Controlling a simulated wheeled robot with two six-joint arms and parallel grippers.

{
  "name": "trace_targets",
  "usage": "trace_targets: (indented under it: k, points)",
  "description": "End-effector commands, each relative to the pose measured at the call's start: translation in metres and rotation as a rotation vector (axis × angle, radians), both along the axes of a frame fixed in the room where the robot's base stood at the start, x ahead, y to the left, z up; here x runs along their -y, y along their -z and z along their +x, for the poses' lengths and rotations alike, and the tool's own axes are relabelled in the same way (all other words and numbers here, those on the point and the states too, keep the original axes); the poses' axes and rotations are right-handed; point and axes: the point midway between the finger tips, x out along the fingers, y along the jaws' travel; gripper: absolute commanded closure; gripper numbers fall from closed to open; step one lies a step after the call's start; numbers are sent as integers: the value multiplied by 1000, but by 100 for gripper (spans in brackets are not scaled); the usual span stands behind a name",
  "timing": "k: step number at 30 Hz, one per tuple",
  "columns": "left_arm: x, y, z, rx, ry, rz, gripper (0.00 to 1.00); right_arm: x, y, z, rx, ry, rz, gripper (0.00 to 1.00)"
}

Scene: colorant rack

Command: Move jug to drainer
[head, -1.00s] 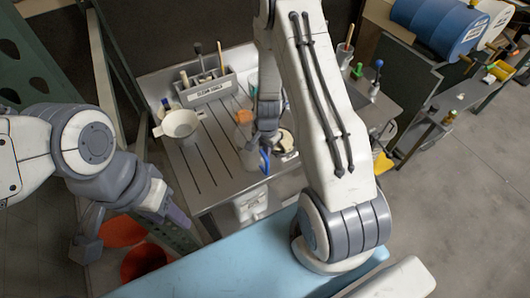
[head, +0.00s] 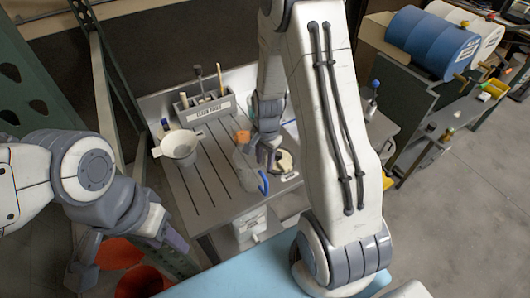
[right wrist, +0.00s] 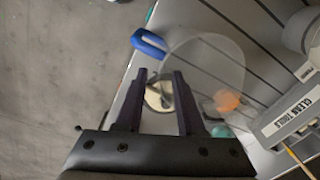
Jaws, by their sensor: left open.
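The clear jug (head: 246,170) with a blue handle (head: 264,184) stands on the right part of the grey worktop. In the right wrist view the see-through jug (right wrist: 215,65) lies just beyond and right of the fingertips, its blue handle (right wrist: 148,43) ahead of them. The grooved drainer (head: 193,192) is left of the jug in the head view. My right gripper (head: 266,152) is beside the jug, with its fingers (right wrist: 160,76) apart and nothing seen held; contact with the jug cannot be told. My left gripper (head: 128,258) is open and empty, low at the left.
A white funnel-like bowl (head: 179,145) sits on the drainer's far left. A grey clean-tools holder (head: 206,108) stands at the back. An orange item (head: 243,136) and a round pale dish (head: 283,160) are near the jug. A green post stands at the left.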

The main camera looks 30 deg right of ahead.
Motion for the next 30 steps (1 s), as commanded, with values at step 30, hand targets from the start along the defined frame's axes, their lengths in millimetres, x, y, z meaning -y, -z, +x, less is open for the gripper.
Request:
trace_targets:
  k: [30]
  points:
    - [0,12,0,0,-2,0,50,-188,-167,-159,58,-1481,13,62]
